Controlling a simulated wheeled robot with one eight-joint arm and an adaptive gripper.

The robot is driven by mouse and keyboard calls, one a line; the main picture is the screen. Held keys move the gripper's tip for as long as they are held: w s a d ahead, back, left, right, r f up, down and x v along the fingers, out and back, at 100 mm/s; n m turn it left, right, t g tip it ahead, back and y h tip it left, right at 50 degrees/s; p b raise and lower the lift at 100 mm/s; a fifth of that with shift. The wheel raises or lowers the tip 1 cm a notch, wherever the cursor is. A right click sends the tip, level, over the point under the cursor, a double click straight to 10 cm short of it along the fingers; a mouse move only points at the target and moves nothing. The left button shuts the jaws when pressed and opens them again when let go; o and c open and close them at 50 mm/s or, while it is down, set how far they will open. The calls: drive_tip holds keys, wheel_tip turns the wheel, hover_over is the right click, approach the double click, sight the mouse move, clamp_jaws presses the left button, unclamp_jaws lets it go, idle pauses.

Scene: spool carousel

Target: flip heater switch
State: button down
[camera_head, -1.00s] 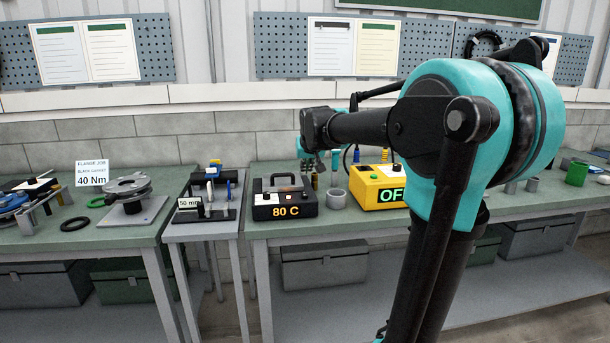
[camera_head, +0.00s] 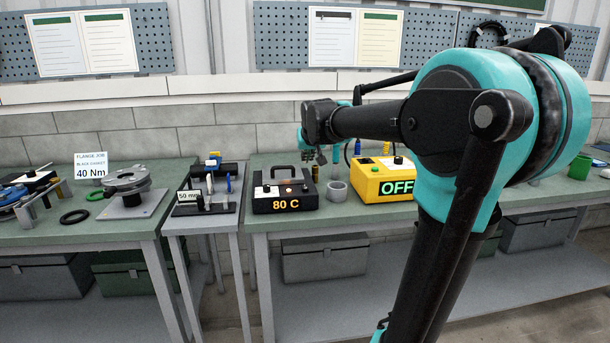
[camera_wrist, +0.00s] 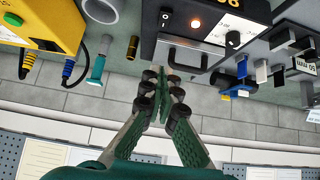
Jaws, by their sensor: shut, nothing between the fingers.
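I cannot read the rocker's position. My gripper (camera_wrist: 162,82) is shut and empty, just beyond the handle side of the box and apart from the switch. In the head view my gripper (camera_head: 311,153) is small, behind the box's right rear corner.
A yellow box reading "OFF" (camera_head: 372,188) with cables stands to the right. A tool rack (camera_head: 208,205) stands left. The brick wall (camera_wrist: 240,122) is close behind my gripper.

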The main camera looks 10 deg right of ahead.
hover_over(304, 186)
wheel_tip(304, 186, down, 7)
drive_tip(key=shift+f, duration=0.15)
wheel_tip(304, 186, down, 2)
drive_tip(key=shift+s+f, duration=0.15)
drive_tip(key=shift+f, duration=0.75)
drive_tip(key=shift+f+g, duration=0.25)
drive_tip(key=shift+g, duration=0.25)
drive_tip(key=shift+s+f, duration=0.1)
drive_tip(key=shift+s, duration=0.75)
